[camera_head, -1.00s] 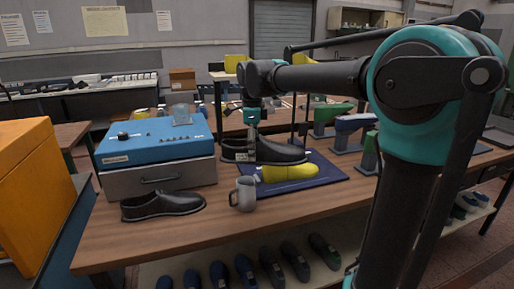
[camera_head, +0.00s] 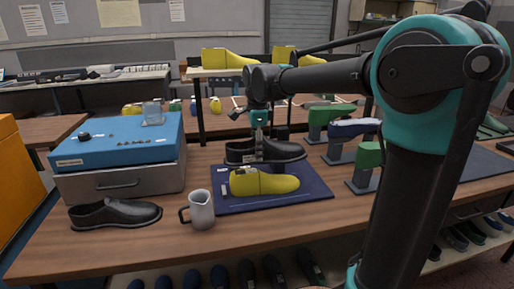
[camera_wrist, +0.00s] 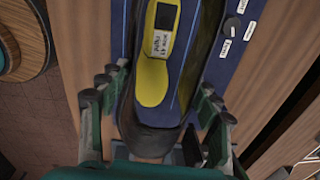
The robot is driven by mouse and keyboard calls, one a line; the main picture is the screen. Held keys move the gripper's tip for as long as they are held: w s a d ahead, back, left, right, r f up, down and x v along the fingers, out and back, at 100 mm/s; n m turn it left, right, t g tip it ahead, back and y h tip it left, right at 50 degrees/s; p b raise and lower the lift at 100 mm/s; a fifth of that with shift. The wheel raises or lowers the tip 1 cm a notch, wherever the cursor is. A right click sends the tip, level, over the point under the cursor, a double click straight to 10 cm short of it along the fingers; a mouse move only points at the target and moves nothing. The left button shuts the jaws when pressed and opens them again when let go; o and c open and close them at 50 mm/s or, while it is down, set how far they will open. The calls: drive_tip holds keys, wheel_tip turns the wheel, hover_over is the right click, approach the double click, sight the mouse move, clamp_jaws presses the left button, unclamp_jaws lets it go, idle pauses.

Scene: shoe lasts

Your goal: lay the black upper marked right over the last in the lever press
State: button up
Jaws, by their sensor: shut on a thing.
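My gripper (camera_head: 260,136) is shut on a black upper (camera_head: 283,151) and holds it level. A yellow last (camera_head: 268,183) lies on a dark blue mat (camera_head: 310,192), in front of or below the upper. In the wrist view the fingers (camera_wrist: 155,112) sit either side of the upper's dark end (camera_wrist: 150,138). There the last's yellow (camera_wrist: 152,80), with a label reading "size 41 right", shows within the upper's dark outline. I cannot tell whether the two touch. A second black upper (camera_head: 115,214) lies at the table's front left. I cannot make out a lever press.
A grey mug (camera_head: 202,210) stands just left of the mat. A blue-topped case (camera_head: 120,155) with a drawer is further left. Several green and blue lasts on posts (camera_head: 368,158) stand to the right, near my arm.

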sight(257, 181)
drive_tip(key=shift+f, duration=6.35)
drive_tip(key=shift+f, duration=0.6)
drive_tip(key=o, duration=1.3)
drive_tip(key=shift+r, duration=0.1)
drive_tip(key=r, duration=1.1)
drive_tip(key=shift+s+d+r, duration=0.1)
drive_tip(key=shift+s+r, duration=0.3)
drive_tip(key=shift+s, duration=0.1)
